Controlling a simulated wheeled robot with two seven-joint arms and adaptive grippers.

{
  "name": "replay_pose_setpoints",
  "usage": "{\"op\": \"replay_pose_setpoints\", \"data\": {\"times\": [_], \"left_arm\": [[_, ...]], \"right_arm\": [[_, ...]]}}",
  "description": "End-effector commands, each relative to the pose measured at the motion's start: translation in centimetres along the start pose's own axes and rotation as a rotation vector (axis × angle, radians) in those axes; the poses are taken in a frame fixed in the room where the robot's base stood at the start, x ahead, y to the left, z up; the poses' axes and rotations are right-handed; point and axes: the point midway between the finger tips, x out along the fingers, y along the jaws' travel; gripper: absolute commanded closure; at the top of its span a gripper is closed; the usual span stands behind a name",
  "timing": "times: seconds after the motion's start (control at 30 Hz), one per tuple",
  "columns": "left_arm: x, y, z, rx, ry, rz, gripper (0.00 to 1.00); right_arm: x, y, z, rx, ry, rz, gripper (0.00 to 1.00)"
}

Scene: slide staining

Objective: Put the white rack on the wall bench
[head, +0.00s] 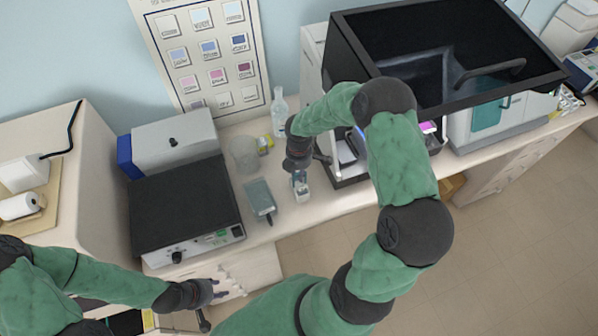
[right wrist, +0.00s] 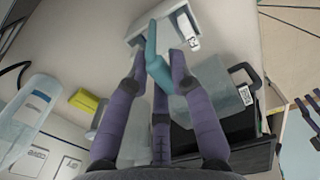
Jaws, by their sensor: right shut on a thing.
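The white rack (head: 301,188) shows below my right gripper (head: 299,168) in the head view, at the front part of the wall bench (head: 330,199). In the right wrist view it is a white body (right wrist: 181,24) with a small printed label. A teal upright handle (right wrist: 155,55) rises from it between the fingers of my right gripper (right wrist: 163,68), which are shut on it. I cannot tell whether the rack touches the bench. My left gripper (head: 205,311) is low at the left, in front of the bench drawers and away from the rack; its fingers are unclear.
A black-topped device (head: 180,205) stands left on the bench, with a small grey device (head: 260,197) beside it. A beaker (head: 243,154) and clear bottle (head: 280,110) stand behind. A large dark-topped cabinet (head: 450,45) is right of my right gripper. Bench around the rack is narrow.

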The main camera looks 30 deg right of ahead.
Motion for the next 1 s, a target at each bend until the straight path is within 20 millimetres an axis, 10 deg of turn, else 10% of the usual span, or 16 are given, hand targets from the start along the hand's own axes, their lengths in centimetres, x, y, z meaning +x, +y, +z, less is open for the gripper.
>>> {"op": "replay_pose_setpoints", "data": {"times": [0.07, 0.1, 0.17, 0.63, 1.0], "left_arm": [[0.3, -0.1, 0.0, 0.0, 0.0, 0.0, 0.6], [0.2, -0.1, 0.0, 0.0, 0.0, 0.0, 0.6], [0.2, -0.1, 0.0, 0.0, 0.0, 0.0, 0.6], [-0.1, 0.0, 0.0, 0.0, 0.0, 0.0, 0.6], [0.1, -0.1, 0.0, 0.0, 0.0, 0.0, 0.6]], "right_arm": [[0.3, 0.0, 0.0, 0.0, 0.0, 0.001, 1.0], [0.3, 0.0, 0.0, 0.0, 0.0, 0.0, 0.72], [0.3, 0.0, 0.0, 0.0, 0.0, 0.0, 0.55], [-0.5, 0.1, 0.0, 0.0, -0.001, 0.002, 0.53], [-7.3, 0.1, 0.0, 0.0, -0.001, 0.005, 0.53]]}}
